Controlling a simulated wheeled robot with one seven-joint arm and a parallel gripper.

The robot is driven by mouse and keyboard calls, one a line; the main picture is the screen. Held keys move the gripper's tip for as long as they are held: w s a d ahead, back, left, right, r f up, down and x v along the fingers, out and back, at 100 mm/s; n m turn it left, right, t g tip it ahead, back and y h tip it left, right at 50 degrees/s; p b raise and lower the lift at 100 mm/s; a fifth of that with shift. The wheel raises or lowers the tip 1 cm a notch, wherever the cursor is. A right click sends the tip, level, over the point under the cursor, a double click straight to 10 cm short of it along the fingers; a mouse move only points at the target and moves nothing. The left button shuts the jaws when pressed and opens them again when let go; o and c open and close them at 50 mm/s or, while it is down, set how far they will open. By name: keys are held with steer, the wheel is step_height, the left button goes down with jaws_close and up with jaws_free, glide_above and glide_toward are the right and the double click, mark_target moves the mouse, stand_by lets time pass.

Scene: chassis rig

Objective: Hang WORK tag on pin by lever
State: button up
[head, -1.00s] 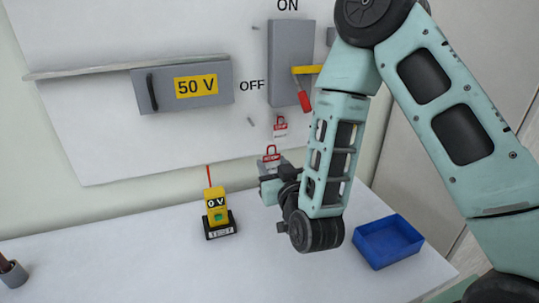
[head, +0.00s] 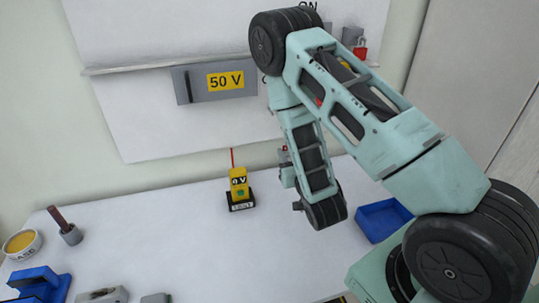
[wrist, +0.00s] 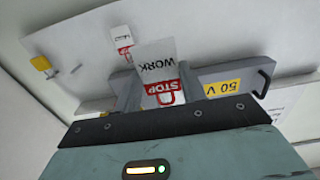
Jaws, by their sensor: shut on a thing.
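In the head view my gripper (head: 288,172) is low in front of the board, mostly behind my arm. The yellow lever end (wrist: 41,63) shows at the left of the wrist view. A small pin (wrist: 75,69) sticks out of the board near it. Another red-and-white tag (wrist: 122,40) hangs on the board. In the head view my arm hides most of the lever area.
The grey 50 V box (head: 220,82) is on the board under a ledge. A yellow 0 V meter (head: 239,185) stands on the table, left of my gripper. A blue bin (head: 383,220) is at right. Blue and grey items (head: 42,284) lie front left.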

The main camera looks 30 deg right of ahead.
steer(key=shift+w+b, duration=0.15)
steer(key=shift+b, duration=0.15)
steer(key=shift+b+x, duration=1.75)
steer(key=shift+b, duration=0.65)
steer(key=shift+b+x, duration=0.95)
steer(key=shift+b, duration=1)
steer(key=shift+p+x, duration=1.95)
steer(key=shift+x, duration=3.95)
steer(key=v, duration=0.9)
steer(key=shift+r, duration=0.35)
